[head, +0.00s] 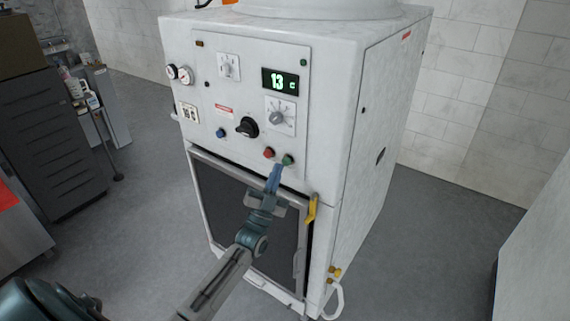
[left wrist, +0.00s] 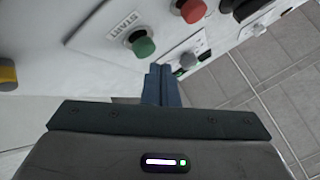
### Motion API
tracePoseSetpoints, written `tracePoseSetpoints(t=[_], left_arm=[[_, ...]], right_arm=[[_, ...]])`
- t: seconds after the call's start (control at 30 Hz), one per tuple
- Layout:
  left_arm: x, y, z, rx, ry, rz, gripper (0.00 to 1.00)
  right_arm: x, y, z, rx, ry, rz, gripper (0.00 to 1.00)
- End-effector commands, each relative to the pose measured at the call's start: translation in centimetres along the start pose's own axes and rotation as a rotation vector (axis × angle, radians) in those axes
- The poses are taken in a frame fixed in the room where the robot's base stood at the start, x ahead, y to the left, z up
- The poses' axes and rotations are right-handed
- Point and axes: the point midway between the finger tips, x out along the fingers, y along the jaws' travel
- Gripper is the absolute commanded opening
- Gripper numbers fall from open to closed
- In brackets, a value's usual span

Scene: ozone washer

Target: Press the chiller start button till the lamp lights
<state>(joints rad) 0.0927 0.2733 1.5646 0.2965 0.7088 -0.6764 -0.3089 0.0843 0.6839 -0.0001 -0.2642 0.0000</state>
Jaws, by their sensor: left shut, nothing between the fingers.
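The white chiller (head: 335,150) stands ahead with its control panel facing me. The green start button (head: 288,160) is low on the panel, right of a red button (head: 268,153). In the left wrist view the green button (left wrist: 141,43) sits beside the word START, with the red button (left wrist: 190,10) farther right. My left gripper (head: 274,176) is shut and empty, its tips just below the green button; in the left wrist view they (left wrist: 160,72) look apart from it. A small dark green round fitting (head: 303,62), perhaps a lamp, looks unlit. My right gripper is out of view.
The display (head: 280,81) reads 13 C. A dial (head: 277,117), a black rotary switch (head: 247,127) and a blue button (head: 220,133) are on the panel. A yellow handle (head: 311,209) sticks out below. Grey floor is open on the right.

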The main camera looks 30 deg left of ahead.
Motion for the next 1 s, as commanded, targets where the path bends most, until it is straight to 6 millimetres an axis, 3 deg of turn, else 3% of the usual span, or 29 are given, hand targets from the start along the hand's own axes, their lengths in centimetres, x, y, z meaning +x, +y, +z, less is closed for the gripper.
tracePoseSetpoints(t=[1.0], left_arm=[[-0.04, -0.01, 0.01, 0.0, 0.0, 0.0, 0.0]], right_arm=[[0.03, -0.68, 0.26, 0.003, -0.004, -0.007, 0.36]])
